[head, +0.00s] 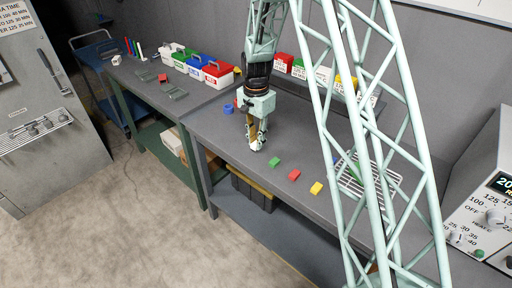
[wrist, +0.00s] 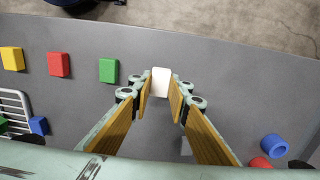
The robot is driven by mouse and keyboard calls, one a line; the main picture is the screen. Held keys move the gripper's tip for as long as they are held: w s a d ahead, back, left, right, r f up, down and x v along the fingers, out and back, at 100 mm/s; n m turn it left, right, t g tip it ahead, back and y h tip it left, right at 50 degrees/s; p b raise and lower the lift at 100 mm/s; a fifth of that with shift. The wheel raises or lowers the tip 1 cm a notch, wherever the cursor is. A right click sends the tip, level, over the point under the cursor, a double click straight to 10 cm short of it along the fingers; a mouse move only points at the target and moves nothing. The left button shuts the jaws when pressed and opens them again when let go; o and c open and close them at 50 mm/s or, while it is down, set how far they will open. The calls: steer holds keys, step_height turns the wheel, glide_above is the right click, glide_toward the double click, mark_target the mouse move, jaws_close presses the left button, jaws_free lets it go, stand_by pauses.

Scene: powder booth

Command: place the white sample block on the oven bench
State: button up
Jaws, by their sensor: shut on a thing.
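My gripper (head: 255,145) points down over the grey bench (head: 220,135), close to its front edge. In the wrist view, my gripper (wrist: 161,88) is shut on the white sample block (wrist: 161,78), which sits between the fingertips. In the head view only a small white bit of the block shows at the tips. The block is at or just above the bench top; I cannot tell if it touches. It is in line with the green block (head: 275,161), red block (head: 294,174) and yellow block (head: 316,187), to their left in the head view.
A second bench (head: 150,85) at the left holds coloured bins (head: 217,73). Bench top left of the gripper is clear.

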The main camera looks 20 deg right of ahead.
steer(key=shift+w+f, duration=0.15)
steer(key=shift+f, duration=1.65)
steer(key=shift+f, duration=0.15)
steer(key=o, duration=0.8)
steer(key=shift+o, duration=0.2)
step_height(320, 180, up, 12)
steer(key=shift+f, duration=0.2)
steer(key=shift+r, duration=0.35)
